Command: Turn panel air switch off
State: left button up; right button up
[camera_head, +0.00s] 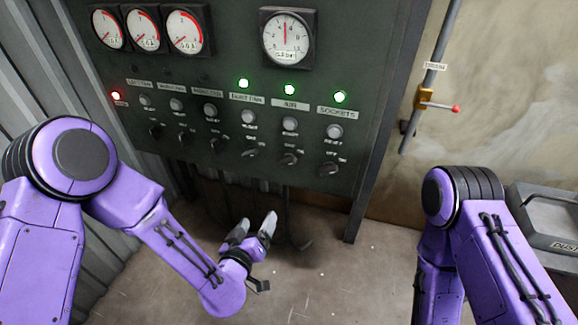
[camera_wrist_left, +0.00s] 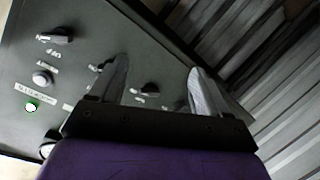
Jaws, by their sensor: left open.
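The dark grey panel (camera_head: 225,120) carries a row of rotary switches below its labels. The AIR switch (camera_head: 288,159) is a small black knob under the AIR label (camera_head: 290,104), with a lit green lamp (camera_head: 289,90) above it. My left gripper (camera_head: 254,228) is open and empty, below the panel's lower edge and apart from the switches. In the left wrist view its two fingers (camera_wrist_left: 160,85) point toward the panel, with several knobs behind and beside them; one knob (camera_wrist_left: 103,66) is partly hidden by a finger. My right gripper is out of view.
DUST FAN (camera_head: 250,153) and SOCKETS (camera_head: 330,169) switches sit close on either side of the AIR switch. Gauges (camera_head: 288,38) fill the panel's top. A pipe with a red-tipped valve (camera_head: 438,106) is on the right wall. Corrugated metal (camera_head: 30,80) stands at left.

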aim_at(287, 165)
pick_arm(q)
jog(key=w+d+r+t+h, duration=0.25)
jog(key=d+r, duration=0.25)
jog(key=r, duration=0.4)
jog(key=shift+m+y, duration=0.3)
jog(key=shift+y, duration=0.15)
jog(key=x, duration=0.3)
jog(key=p+x, duration=0.1)
jog(key=x, duration=0.2)
jog(key=f+p+x, duration=0.1)
jog(key=x, duration=0.3)
jog(key=shift+w+a, duration=0.25)
jog(key=shift+a, duration=0.1)
jog(key=c, duration=1.1)
